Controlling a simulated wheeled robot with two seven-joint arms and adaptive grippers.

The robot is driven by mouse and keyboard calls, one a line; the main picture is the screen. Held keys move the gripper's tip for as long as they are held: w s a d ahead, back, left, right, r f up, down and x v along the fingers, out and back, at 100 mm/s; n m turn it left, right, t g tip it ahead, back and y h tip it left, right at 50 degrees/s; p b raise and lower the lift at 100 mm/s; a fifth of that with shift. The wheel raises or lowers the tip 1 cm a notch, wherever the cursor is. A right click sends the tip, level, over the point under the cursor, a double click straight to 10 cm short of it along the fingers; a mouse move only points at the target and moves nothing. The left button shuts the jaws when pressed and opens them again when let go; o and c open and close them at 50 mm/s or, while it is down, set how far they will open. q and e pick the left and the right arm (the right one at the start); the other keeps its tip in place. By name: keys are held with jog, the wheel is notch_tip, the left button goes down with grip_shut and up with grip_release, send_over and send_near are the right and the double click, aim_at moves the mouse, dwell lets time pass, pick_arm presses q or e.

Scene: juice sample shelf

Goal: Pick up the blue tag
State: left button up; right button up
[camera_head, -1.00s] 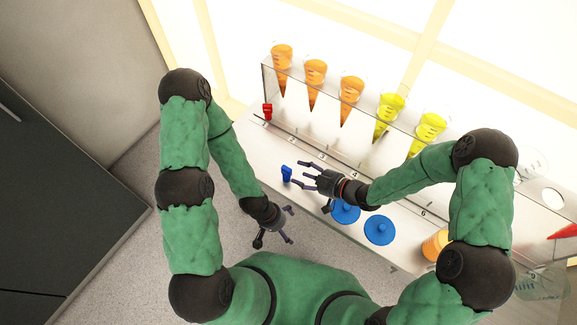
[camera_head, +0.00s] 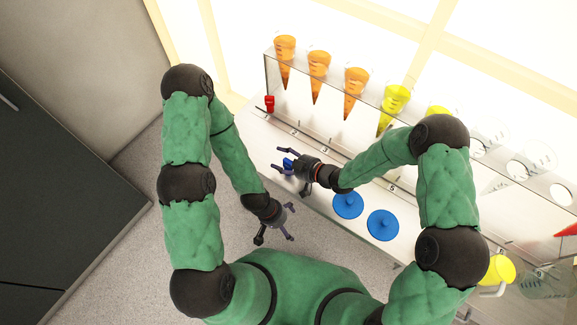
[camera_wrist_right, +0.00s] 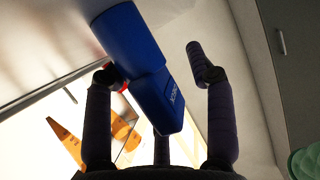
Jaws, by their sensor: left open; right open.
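The blue tag (camera_head: 288,163) stands on the white counter in front of the shelf, partly hidden by my right gripper in the head view. My right gripper (camera_head: 281,160) is open, with its fingers spread around the tag. In the right wrist view the tag (camera_wrist_right: 130,45) is large, between the open fingers, overlapping the left finger; I cannot tell whether they touch. My left gripper (camera_head: 287,222) is open and empty, over the floor in front of the counter.
A clear shelf rack (camera_head: 318,125) holds orange and yellow sample cones behind the tag. A red tag (camera_head: 269,103) is at its left end. Two blue lids (camera_head: 348,205) (camera_head: 383,225) lie to the right. A yellow mug (camera_head: 496,270) stands further right.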

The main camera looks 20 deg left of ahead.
grip_shut()
jog(key=shift+r, duration=0.15)
